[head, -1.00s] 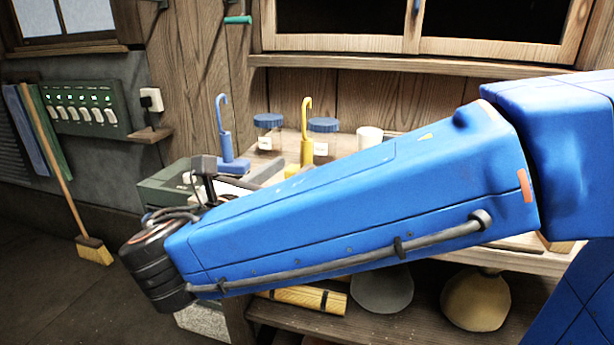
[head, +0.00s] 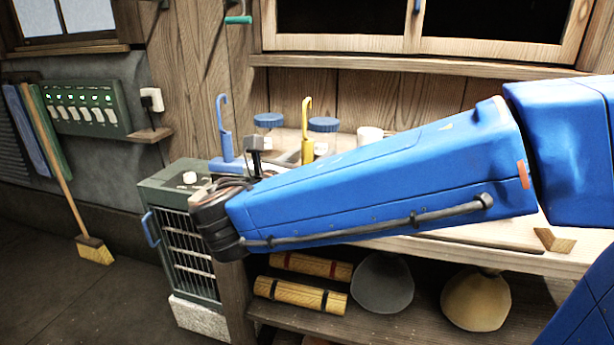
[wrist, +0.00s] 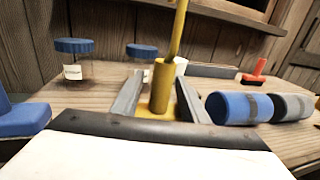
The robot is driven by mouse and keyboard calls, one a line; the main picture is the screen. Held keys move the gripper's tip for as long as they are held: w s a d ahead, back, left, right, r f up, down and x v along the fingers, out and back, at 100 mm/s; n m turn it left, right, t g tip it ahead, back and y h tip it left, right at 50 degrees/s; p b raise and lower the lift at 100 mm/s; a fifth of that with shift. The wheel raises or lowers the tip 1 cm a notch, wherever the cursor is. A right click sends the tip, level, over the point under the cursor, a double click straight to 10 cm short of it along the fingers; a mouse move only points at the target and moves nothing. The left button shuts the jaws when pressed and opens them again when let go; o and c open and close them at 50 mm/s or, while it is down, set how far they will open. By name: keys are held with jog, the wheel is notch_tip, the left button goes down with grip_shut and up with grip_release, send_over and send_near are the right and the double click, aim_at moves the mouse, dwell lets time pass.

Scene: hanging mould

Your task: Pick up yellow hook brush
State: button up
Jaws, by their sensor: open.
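The yellow hook brush (head: 307,130) stands upright on the workbench in the head view, its hook at the top and its lower part hidden behind my arm. In the wrist view the yellow hook brush (wrist: 162,86) rises between the two grey fingers of my gripper (wrist: 157,95), which is open. One finger is on each side of the brush's thick lower handle. I cannot tell whether either finger touches it. The blue hook brush (head: 224,132) stands to the left of the yellow one.
Two blue-lidded jars (wrist: 72,60) stand behind on the bench (wrist: 50,92). A blue roll (wrist: 238,108) and a grey roll (wrist: 292,106) lie close on the right, with a red-handled tool (wrist: 257,70) beyond. A green heater-like box (head: 165,185) stands at the bench's left end.

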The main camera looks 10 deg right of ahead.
jog(key=shift+w+d, duration=0.3)
jog(key=shift+w, duration=0.15)
grip_shut()
jog(key=shift+r, duration=0.1)
